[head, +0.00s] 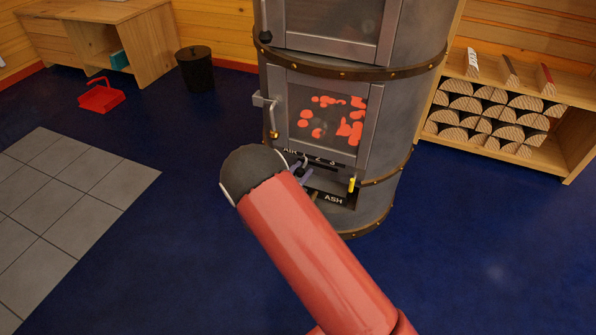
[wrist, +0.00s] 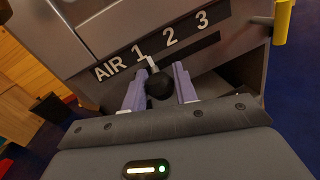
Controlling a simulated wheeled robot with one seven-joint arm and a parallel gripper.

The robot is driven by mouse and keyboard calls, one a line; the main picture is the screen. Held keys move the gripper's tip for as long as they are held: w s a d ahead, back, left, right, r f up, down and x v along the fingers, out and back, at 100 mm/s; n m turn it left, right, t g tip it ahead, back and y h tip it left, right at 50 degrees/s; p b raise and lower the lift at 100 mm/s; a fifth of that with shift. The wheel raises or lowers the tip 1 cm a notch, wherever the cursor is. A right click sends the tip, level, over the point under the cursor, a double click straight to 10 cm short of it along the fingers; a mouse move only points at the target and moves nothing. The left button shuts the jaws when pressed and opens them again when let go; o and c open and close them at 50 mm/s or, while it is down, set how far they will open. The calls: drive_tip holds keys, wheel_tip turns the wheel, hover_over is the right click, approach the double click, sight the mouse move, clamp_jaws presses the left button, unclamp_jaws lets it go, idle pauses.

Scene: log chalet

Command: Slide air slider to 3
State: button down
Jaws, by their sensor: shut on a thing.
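The stove's air panel (wrist: 158,55) shows the word AIR and the numbers 1, 2 and 3 in white on a dark strip. The air slider (wrist: 158,86) has a dark round knob and a pale pointer, which stands just right of the 1. My gripper (wrist: 160,88) has its two purple fingers on either side of the knob and is shut on it. In the head view my gripper (head: 303,174) is at the stove front, partly hidden by my red arm. The AIR label (head: 290,151) shows there above it.
A yellow handle (head: 352,184) sticks out right of the slider, near the ASH label (head: 334,199). The stove's glass door (head: 322,117) shows glowing embers above. A log shelf (head: 508,117) stands at right. A red tray (head: 101,96) and black bin (head: 195,69) stand at left.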

drive_tip(key=s+d, duration=0.1)
drive_tip(key=d, duration=0.1)
drive_tip(key=s+d, duration=0.1)
drive_tip(key=d, duration=0.2)
drive_tip(key=s+d, duration=0.1)
drive_tip(key=d, duration=0.2)
drive_tip(key=shift+d, duration=0.1)
drive_tip(key=c, duration=1.1)
unclamp_jaws()
drive_tip(key=shift+s+a, duration=0.2)
drive_tip(key=shift+s, duration=0.05)
drive_tip(key=v, duration=0.7)
drive_tip(key=shift+s+p, duration=0.1)
drive_tip(key=shift+p, duration=0.3)
